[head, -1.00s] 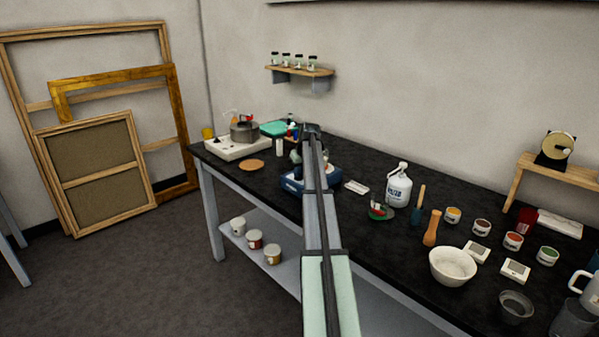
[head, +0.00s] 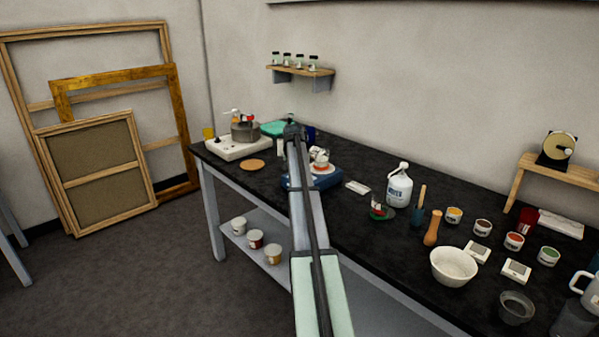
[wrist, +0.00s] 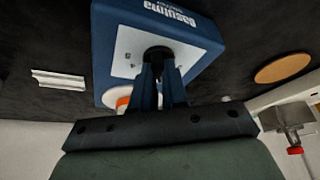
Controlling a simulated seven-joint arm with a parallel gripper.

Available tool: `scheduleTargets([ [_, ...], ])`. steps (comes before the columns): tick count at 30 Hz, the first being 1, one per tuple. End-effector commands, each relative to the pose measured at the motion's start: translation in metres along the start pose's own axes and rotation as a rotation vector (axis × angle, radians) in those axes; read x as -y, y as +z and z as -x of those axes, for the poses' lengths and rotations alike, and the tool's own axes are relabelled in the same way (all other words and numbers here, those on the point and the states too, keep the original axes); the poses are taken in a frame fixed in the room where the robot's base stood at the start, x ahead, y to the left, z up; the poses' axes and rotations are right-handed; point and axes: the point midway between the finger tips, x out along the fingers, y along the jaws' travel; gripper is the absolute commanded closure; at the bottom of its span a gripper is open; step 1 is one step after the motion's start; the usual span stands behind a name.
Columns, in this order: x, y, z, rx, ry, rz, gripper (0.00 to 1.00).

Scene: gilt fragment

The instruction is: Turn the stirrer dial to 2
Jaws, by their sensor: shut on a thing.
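The stirrer (head: 326,180) is a blue box on the black bench, partly hidden behind my arm in the head view. In the wrist view the stirrer (wrist: 103,60) shows its blue casing with white lettering and a pale panel. The black dial (wrist: 157,54) sits on that panel, mostly covered by the fingertips. My gripper (wrist: 160,72) is shut on the dial, one finger on each side. The dial's marks and pointer cannot be read. A vessel with white and orange parts (head: 320,158) stands on the stirrer.
A white bottle (head: 398,190) and a small white block (head: 357,187) stand right of the stirrer. A cork disc (head: 251,165) and a white hotplate (head: 238,148) with a grey pot are to the left. Bowls and paint jars crowd the right side.

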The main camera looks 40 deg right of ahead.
Motion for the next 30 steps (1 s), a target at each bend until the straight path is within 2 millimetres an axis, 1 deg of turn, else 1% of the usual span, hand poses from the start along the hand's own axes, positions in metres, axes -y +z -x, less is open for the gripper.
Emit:
scheduleTargets([
  [6, 0.0017, -0.0006, 0.0, 0.001, 0.06, -0.142, 1.0],
  [13, 0.0024, -0.0006, 0.0, 0.0, 0.099, -0.239, 1.0],
  [21, 0.0024, -0.0003, 0.0, 0.002, 0.117, -0.283, 1.0],
  [30, 0.0023, -0.0001, 0.0, 0.002, 0.118, -0.287, 1.0],
])
